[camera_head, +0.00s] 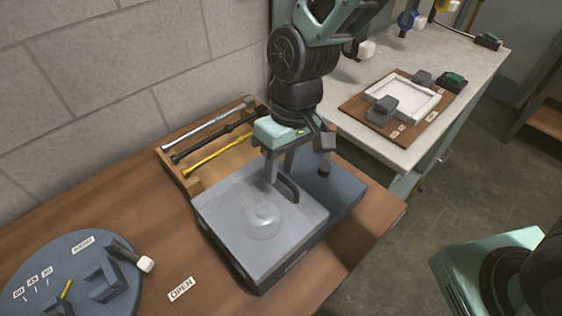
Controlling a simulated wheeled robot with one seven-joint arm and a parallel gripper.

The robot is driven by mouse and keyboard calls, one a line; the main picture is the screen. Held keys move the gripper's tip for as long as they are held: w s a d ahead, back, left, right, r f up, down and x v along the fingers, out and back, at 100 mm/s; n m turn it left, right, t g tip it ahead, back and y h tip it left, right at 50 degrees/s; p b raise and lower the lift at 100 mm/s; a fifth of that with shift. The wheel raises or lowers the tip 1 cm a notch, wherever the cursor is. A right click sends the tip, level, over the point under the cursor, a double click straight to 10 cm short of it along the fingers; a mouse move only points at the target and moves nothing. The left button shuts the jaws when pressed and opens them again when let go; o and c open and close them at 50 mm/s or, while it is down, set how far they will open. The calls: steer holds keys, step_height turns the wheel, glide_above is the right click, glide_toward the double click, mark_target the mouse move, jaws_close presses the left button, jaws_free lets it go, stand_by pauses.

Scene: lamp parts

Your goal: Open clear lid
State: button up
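A grey box (250,265) with a translucent flat lid (222,207) stands on the wooden bench, and the lid lies closed across its top. A round, glassy, bulb-like shape (262,218) shows through the lid. My gripper (280,176) points down over the lid's back right part. A dark curved bar, perhaps a handle (289,187), is right at its fingers. The fingers overlap the bar in this view. I cannot tell whether they touch it or are closed on it.
Behind the box is a wooden tray (192,182) with several rods. A blue-grey round plate (60,262) with small fixtures and an "OPEN" label (181,289) are at the left. A white bench (455,52) with a framed board (432,122) stands at the right.

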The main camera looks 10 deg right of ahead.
jaws_close()
steer(key=shift+r, duration=0.1)
